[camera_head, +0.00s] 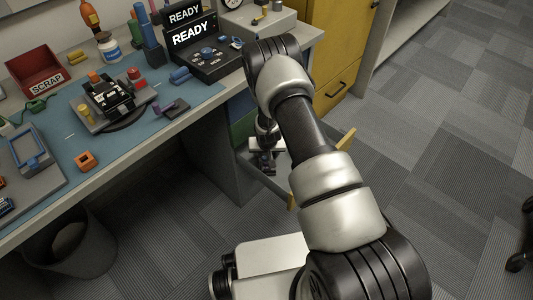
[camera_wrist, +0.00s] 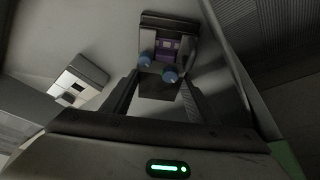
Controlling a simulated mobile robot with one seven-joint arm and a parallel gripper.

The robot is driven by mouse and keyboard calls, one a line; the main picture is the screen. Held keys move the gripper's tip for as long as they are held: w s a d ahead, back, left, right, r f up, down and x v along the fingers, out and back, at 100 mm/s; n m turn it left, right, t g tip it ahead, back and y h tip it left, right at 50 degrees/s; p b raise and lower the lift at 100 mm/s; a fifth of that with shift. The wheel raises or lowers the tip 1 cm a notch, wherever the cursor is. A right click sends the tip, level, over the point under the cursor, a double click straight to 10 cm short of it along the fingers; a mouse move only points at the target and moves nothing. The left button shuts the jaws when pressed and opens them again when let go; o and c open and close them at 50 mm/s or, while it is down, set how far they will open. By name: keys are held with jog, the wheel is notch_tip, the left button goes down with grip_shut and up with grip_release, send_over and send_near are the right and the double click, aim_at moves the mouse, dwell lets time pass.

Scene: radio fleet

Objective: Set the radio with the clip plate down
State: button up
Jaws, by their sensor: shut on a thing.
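My gripper (camera_wrist: 160,88) is shut on a dark radio (camera_wrist: 168,28) with a purple panel and blue knobs, seen at the top middle of the wrist view. A clip plate cannot be made out on it. The gripper is down in an open drawer under the bench; in the head view the drawer (camera_head: 284,184) is partly hidden by my arm. Whether the radio touches the drawer floor is unclear. A second device, pale with a dark end (camera_wrist: 80,80), lies on the grey drawer floor left of the gripper.
The bench (camera_head: 190,118) above the drawer holds a black READY console (camera_head: 205,62), a red SCRAP bin (camera_head: 35,72), a fixture (camera_head: 112,98) and an orange block (camera_head: 87,161). A yellow cabinet (camera_head: 338,85) stands right of the drawer. The carpet at right is mostly clear.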

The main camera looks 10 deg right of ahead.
jog(key=shift+f, duration=0.1)
jog(key=o, duration=1.3)
